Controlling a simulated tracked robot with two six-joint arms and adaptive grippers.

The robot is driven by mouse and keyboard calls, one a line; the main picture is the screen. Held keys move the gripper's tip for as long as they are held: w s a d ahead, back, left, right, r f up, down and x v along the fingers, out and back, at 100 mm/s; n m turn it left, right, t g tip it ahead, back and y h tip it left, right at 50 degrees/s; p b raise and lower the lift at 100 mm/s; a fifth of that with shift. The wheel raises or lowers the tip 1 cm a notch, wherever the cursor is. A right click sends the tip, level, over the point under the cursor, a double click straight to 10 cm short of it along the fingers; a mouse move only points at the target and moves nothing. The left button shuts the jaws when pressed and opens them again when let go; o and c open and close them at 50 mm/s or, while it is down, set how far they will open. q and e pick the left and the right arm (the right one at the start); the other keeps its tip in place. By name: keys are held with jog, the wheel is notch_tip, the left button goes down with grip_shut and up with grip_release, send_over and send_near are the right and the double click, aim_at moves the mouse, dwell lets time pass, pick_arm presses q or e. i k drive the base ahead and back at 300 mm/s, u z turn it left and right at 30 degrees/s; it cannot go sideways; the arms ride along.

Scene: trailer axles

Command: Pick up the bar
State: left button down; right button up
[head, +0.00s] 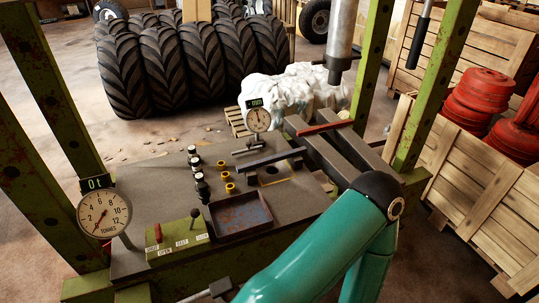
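A dark flat bar (276,160) lies near the right end of the grey bench top (150,205), beside a square dark recess. A thinner red bar (320,129) lies across the dark beams behind it. I cannot tell which of the two is the bar of the task. A teal arm of mine comes up from the bottom and bends at a black joint at right.
A rusty tray (240,216), a green control box (178,237), small black-and-white and yellow parts, and two dial gauges (104,213) (258,119) occupy the bench. Green posts (437,85) flank it. A steel cylinder (342,35) hangs above. Wooden crates (484,190) stand at right, tyres (195,55) behind.

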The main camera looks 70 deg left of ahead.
aim_at(248, 166)
jog(key=z, duration=0.1)
jog(key=i, duration=2.55)
jog(key=u, duration=2.75)
jog(key=i, duration=0.15)
jog(key=u, duration=1.9)
jog(key=i, duration=0.6)
jog(key=z, duration=0.1)
